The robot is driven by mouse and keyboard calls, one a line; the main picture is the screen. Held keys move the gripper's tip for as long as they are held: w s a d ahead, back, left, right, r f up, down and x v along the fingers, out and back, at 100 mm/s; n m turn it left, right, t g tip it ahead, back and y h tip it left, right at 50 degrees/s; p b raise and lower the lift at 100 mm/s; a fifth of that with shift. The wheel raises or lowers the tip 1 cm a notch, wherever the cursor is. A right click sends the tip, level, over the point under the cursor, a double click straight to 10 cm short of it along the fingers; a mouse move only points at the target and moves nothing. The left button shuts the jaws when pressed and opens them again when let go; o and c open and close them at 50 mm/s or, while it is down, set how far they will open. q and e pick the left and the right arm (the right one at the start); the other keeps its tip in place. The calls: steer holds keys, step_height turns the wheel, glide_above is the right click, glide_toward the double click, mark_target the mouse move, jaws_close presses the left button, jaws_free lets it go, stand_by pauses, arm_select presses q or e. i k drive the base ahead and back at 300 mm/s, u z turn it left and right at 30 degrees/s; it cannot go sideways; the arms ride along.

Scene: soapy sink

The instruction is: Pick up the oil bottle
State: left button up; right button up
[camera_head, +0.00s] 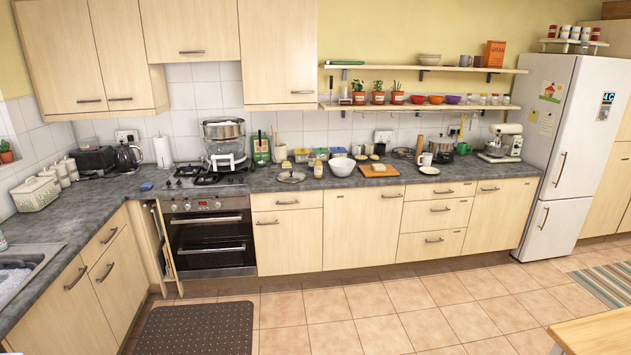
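No other clear oil bottle shows among the clutter along the back wall. Neither of my grippers is in this view.
The grey counter (221,189) runs along the back wall and down the left side to a sink (22,268). A cutting board (378,171), stove (205,176) and stand mixer (503,142) crowd the counter. The tiled floor (395,305) is mostly clear; a wooden table corner (600,335) juts in.

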mark_target(318, 164)
steer(key=z, duration=0.4)
steer(key=i, duration=2.05)
steer(key=z, duration=0.2)
steer(key=i, duration=2.1)
steer(key=u, duration=0.15)
